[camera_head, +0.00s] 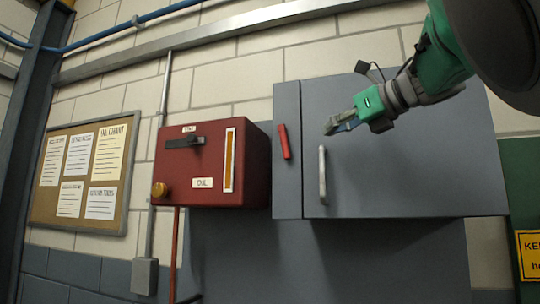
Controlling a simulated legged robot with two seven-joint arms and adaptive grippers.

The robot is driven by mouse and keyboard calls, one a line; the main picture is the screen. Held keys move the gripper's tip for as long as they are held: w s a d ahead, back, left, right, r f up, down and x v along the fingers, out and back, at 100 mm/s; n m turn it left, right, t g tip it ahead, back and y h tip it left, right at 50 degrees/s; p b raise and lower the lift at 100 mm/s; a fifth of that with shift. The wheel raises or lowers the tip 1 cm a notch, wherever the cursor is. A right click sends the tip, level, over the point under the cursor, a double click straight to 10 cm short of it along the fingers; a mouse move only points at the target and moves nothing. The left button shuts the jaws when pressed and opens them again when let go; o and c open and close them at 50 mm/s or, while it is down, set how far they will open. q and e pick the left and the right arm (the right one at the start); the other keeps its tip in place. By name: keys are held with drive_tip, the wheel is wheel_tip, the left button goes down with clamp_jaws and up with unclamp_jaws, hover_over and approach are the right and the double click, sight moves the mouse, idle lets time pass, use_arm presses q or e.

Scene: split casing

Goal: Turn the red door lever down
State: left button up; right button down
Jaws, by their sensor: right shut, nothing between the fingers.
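The red door lever (284,141) is a short bar on the narrow left panel of the grey cabinet (420,175). It stands nearly upright, its lower end slightly to the right. My right gripper (331,127) comes in from the upper right, in front of the cabinet door. It is shut and empty, pointing left, to the right of the lever and apart from it in the picture. My left gripper is not in view.
A pale vertical door handle (322,175) sits below my right gripper. A red box (212,165) with a black handle (184,142) and yellow knob (159,190) is left of the cabinet. A notice board (83,172) hangs further left.

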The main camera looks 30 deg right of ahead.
sight(287, 148)
drive_tip(key=p+x, duration=0.1)
drive_tip(key=x, duration=0.2)
drive_tip(key=p+x, duration=0.1)
drive_tip(key=x, duration=0.2)
drive_tip(key=d+p+x, duration=0.1)
drive_tip(key=x, duration=0.3)
drive_tip(key=shift+w+p, duration=0.2)
drive_tip(key=shift+p, duration=0.2)
drive_tip(key=shift+w+a, duration=0.15)
drive_tip(key=shift+a, duration=0.45)
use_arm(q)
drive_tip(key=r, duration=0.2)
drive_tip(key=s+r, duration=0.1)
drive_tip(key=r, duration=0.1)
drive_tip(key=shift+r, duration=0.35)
use_arm(e)
drive_tip(key=shift+w+a, duration=0.15)
drive_tip(key=shift+w, duration=0.05)
